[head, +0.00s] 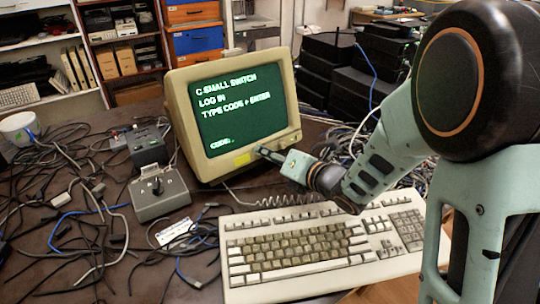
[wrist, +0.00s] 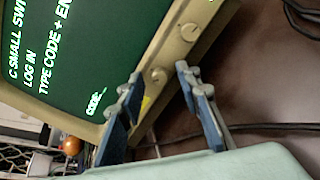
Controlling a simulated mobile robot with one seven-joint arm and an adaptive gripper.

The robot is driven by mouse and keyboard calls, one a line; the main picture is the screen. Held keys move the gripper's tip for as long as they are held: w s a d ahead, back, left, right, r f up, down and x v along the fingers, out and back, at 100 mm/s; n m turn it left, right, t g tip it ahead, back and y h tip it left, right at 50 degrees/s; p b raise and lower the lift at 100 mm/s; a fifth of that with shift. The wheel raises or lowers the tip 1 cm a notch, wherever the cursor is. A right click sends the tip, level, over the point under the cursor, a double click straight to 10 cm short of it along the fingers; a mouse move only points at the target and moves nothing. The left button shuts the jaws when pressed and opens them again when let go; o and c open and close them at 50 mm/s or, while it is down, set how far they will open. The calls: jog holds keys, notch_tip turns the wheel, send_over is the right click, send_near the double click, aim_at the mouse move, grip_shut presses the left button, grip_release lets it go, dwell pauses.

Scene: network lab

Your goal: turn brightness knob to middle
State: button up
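The beige CRT monitor (head: 180,125) stands on the dark table, its green screen (head: 238,105) lit with login text. In the wrist view, two round beige knobs sit on its bezel: one knob (wrist: 157,75) nearer the screen text's end, the other knob (wrist: 189,31) further up the picture. I cannot tell which is brightness; no label is readable. My gripper (head: 265,152) is at the monitor's lower front edge. In the wrist view its fingers (wrist: 158,73) are apart, with the nearer knob showing between their tips. Contact cannot be made out. My gripper hides part of the lower bezel in the head view.
A beige keyboard (head: 300,250) lies in front of the monitor, below my arm. A grey switch box (head: 160,195) and tangled cables (head: 90,210) cover the left of the table. Black boxes (head: 345,70) are stacked behind right.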

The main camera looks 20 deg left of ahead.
grip_shut()
jog(key=shift+f+m+b, duration=0.1)
jog(key=shift+m+b, duration=0.2)
jog(key=shift+m, duration=0.1)
jog(key=m+b, duration=0.1)
jog(key=m, duration=0.2)
jog(key=shift+m+b, duration=0.3)
jog(key=shift+b, duration=0.1)
jog(key=m, duration=0.5)
jog(key=shift+m, duration=0.3)
grip_release()
